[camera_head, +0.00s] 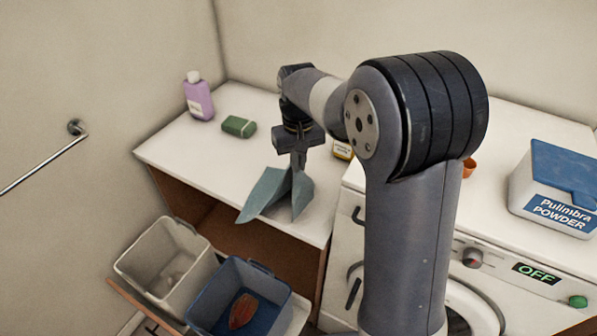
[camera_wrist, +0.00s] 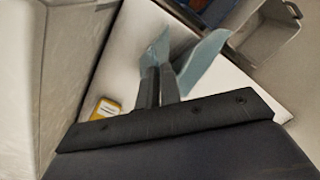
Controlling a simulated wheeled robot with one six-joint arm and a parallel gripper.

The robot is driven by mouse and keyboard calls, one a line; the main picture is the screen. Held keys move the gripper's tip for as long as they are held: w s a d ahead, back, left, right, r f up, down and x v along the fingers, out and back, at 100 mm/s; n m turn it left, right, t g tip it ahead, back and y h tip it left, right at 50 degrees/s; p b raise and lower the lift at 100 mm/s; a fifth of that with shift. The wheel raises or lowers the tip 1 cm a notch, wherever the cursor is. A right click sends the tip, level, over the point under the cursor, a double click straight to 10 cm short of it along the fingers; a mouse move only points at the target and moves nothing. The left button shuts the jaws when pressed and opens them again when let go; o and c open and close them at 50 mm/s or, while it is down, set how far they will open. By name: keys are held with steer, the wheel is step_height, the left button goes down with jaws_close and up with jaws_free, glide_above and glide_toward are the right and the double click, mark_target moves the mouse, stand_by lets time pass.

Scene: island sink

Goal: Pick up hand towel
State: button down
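The hand towel (camera_head: 268,194) is a grey-teal cloth hanging in folds from my gripper (camera_head: 298,160), over the front part of the white counter. In the wrist view the towel (camera_wrist: 203,62) shows beyond and between the fingers of my gripper (camera_wrist: 160,80), which are close together with cloth at their tips. The gripper is shut on the towel. Whether the towel's lower edge touches the counter is hard to tell.
A purple bottle (camera_head: 198,97) and a green sponge (camera_head: 239,126) stand on the counter (camera_head: 190,149). Grey (camera_head: 150,262) and blue (camera_head: 223,291) bins stand below. A powder box (camera_head: 556,186) sits on the washing machine (camera_head: 500,225). A yellow box (camera_wrist: 105,108) lies near the gripper.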

step_height(320, 180, up, 19)
steer(key=shift+f, duration=0.2)
stand_by(0.3)
